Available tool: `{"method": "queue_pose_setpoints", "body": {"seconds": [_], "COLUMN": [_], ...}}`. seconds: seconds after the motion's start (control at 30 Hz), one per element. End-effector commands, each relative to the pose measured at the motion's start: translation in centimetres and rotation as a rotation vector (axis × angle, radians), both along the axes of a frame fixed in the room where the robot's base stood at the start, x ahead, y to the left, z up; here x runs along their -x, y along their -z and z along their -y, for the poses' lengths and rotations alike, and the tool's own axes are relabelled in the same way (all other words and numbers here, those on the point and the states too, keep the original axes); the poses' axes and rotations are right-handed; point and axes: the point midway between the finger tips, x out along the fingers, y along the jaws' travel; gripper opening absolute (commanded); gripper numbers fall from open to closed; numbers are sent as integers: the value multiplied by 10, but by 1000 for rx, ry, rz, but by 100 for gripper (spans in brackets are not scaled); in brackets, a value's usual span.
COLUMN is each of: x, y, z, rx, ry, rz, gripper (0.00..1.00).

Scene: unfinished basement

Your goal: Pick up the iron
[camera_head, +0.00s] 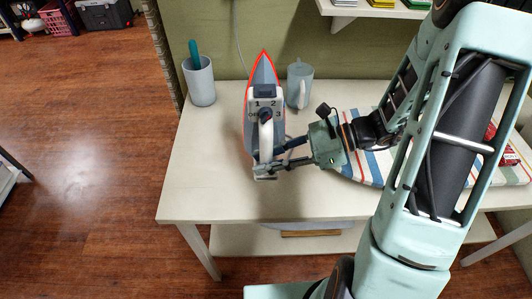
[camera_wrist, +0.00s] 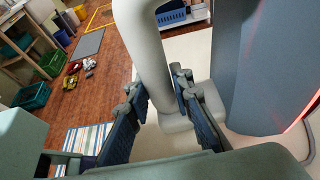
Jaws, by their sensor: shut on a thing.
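The iron (camera_head: 264,104) is grey and white with a red-edged soleplate, and its tip points up. It is upright over the left part of the white table (camera_head: 200,190); I cannot tell whether its base touches the top. My gripper (camera_head: 270,164) reaches in from the right and is shut on the iron's pale handle. In the wrist view, the handle of the iron (camera_wrist: 147,50) passes between the fingers of my gripper (camera_wrist: 160,92). The iron's dark grey body fills the right side there, and part of the handle is hidden by the fingers.
A grey cup (camera_head: 199,83) with a teal item stands at the back left. A grey-blue mug (camera_head: 300,84) stands close behind the iron, to the right. A wall shelf (camera_head: 375,9) hangs above. The table's front left is clear.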

Motion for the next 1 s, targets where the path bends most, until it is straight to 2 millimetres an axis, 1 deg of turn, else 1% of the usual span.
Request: {"method": "queue_pose_setpoints", "body": {"seconds": [0.03,0.23,0.27,0.3,0.47,0.63,1.0], "x": [5,28,33,44,78,98,101], "y": [-18,-45,-49,-52,-66,-74,-80], "z": [0,-1,-2,-2,-3,-4,-2], "rx": [-4,-5,-5,-5,-6,-6,-10], "ry": [1,2,2,3,4,2,6], "rz": [6,5,5,4,4,3,4], "gripper": [0,0,0,0,0,0,0]}}
